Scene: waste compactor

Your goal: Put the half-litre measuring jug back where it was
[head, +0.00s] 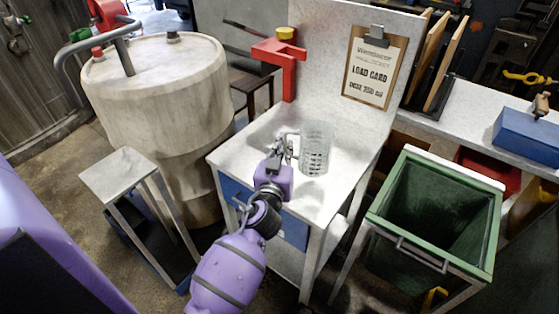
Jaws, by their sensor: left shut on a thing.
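The measuring jug (315,152) is clear, with dark marks on its side. It is upright at the white worktop (341,187), in front of the back panel. Whether its base touches the worktop I cannot tell. My left gripper (287,146) is shut on the jug at its left side, where the handle is. The fingertips partly hide the handle. My right gripper is not in view.
A red bracket (288,70) and a load card clipboard (371,72) are on the back panel. A green bin (436,213) stands right, a small stool (128,175) and large drum (155,90) left. The worktop's front right is clear.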

